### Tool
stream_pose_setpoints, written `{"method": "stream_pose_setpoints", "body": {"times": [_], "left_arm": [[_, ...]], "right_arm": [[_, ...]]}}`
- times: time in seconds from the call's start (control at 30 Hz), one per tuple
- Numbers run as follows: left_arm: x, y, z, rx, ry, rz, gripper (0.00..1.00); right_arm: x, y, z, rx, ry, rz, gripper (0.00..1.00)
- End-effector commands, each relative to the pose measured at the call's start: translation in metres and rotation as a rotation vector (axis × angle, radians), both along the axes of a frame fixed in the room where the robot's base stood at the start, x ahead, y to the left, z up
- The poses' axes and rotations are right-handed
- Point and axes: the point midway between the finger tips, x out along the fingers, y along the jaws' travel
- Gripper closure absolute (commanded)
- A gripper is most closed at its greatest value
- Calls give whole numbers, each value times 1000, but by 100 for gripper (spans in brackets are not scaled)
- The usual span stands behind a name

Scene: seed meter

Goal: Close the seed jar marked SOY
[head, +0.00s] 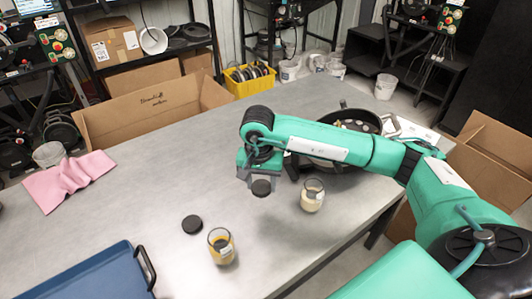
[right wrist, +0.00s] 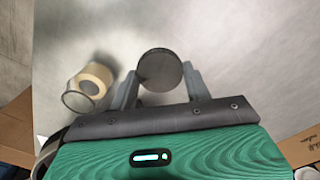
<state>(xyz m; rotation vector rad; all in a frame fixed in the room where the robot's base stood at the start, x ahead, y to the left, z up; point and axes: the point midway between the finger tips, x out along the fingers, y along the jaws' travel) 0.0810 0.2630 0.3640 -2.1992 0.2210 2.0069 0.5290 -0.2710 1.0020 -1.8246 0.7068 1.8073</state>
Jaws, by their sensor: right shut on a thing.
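My right gripper (head: 260,180) is shut on a black round lid (head: 261,188), held above the table. In the right wrist view the lid (right wrist: 160,69) sits between the two fingers. A glass jar with pale contents (head: 312,196) stands open to the right of the held lid; it also shows in the right wrist view (right wrist: 86,86), left of the fingers. A second open jar with yellow contents (head: 221,247) stands nearer the front. Another black lid (head: 192,225) lies on the table beside it. I cannot read the jar markings, so I cannot tell which is SOY. My left gripper is not in view.
The grey table (head: 150,200) is mostly clear in the middle. A blue tray (head: 100,272) is at the front left, and a pink cloth (head: 68,180) lies at the left edge. A dark round pan (head: 356,118) stands behind my right arm. Cardboard boxes (head: 150,108) stand beyond the table.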

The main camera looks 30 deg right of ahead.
Motion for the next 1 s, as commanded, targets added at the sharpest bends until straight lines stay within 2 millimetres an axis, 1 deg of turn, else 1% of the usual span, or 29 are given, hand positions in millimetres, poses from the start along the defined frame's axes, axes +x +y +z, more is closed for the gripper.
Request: {"method": "stream_pose_setpoints", "body": {"times": [0.03,0.1,0.2,0.3,0.37,0.5,1.0], "left_arm": [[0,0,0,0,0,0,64],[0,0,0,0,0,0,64],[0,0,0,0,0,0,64],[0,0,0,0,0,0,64],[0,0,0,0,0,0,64],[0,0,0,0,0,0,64],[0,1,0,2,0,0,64]], "right_arm": [[-16,11,-11,2,7,117,72],[-35,25,-23,6,10,278,72],[-58,40,-35,15,13,473,72],[-75,51,-42,24,11,609,72],[-81,55,-45,28,11,663,72],[-87,59,-47,31,10,717,72],[-87,58,-47,31,10,715,72]]}}
